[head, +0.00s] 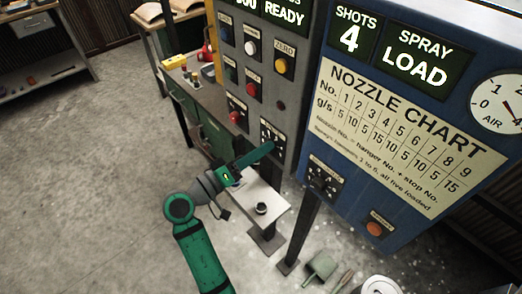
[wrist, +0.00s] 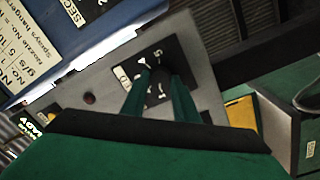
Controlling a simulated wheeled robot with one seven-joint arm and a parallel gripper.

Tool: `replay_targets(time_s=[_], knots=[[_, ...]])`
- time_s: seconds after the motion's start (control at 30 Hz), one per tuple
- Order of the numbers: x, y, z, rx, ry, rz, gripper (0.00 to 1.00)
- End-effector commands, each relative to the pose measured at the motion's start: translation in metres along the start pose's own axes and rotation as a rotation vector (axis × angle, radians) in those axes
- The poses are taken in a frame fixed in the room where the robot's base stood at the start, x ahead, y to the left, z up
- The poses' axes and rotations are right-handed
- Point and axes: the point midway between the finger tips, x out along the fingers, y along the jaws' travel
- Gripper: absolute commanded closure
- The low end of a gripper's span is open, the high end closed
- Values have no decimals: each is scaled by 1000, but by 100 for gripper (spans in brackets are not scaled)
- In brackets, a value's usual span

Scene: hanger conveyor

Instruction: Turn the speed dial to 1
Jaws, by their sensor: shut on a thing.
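The speed dial is a dark knob (wrist: 158,88) on a black plate (wrist: 152,58) with white marks, set low on a grey panel. My gripper (wrist: 160,74) has its two green fingers on either side of the knob, shut on it. In the head view my gripper (head: 271,146) reaches the bottom of the grey panel, and the dial plate (head: 266,127) shows just above and behind it. The fingers hide much of the knob, and I cannot tell which number its pointer faces.
Above the dial the grey panel (head: 289,32) carries several coloured buttons. A blue cabinet (head: 400,215) with a nozzle chart (head: 405,135) and another dial (head: 322,182) stands to the right. A small pale stand (head: 274,214) with a dark round piece is below my gripper.

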Motion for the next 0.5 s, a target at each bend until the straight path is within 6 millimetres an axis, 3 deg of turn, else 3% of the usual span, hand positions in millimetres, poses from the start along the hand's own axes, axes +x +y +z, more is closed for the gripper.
replay_targets(time_s=[0.5], knots=[[0, 0, 2, -34, -2, 0, 95]])
